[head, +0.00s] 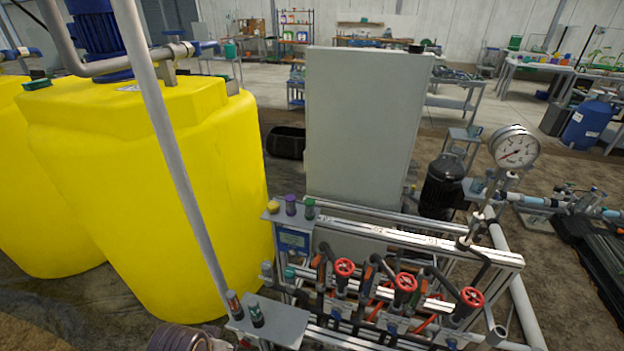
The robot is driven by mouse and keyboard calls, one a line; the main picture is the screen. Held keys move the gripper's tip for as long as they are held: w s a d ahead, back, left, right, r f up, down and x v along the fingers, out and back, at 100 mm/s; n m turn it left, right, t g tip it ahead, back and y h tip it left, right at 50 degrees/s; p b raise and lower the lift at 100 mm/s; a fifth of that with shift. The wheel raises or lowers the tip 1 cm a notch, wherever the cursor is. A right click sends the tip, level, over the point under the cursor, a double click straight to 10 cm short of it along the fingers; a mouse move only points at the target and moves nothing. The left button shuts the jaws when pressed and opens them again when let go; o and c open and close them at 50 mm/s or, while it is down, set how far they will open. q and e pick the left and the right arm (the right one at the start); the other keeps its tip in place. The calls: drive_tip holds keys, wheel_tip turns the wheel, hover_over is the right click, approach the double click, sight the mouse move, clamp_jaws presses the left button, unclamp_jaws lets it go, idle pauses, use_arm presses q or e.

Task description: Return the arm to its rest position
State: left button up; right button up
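Neither of my arms nor grippers can be made out in the head view. The fertigation skid (405,246) stands at the lower middle and right. Its metal frame carries several red handwheels, among them a left one (344,267), a middle one (405,282) and a right one (471,297). A round pressure gauge (514,147) stands upright above the skid's right end.
Large yellow tanks (150,190) fill the left side, with a slanting grey pipe (165,130) in front. A tall grey cabinet (362,125) stands behind the skid. Small capped bottles stand on a rear shelf (290,214) and a front shelf (283,325).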

use_arm(q)
drive_tip(key=s+f+g, duration=0.1)
drive_tip(key=s+f, duration=0.2)
drive_tip(key=f, duration=2.8)
drive_tip(key=s+a+f, duration=0.2)
drive_tip(key=s+f, duration=0.8)
drive_tip(key=s, duration=0.1)
drive_tip(key=s+a+f+g, duration=0.1)
drive_tip(key=s+a+f, duration=0.1)
drive_tip(key=s+f, duration=0.8)
drive_tip(key=shift+s, duration=0.7)
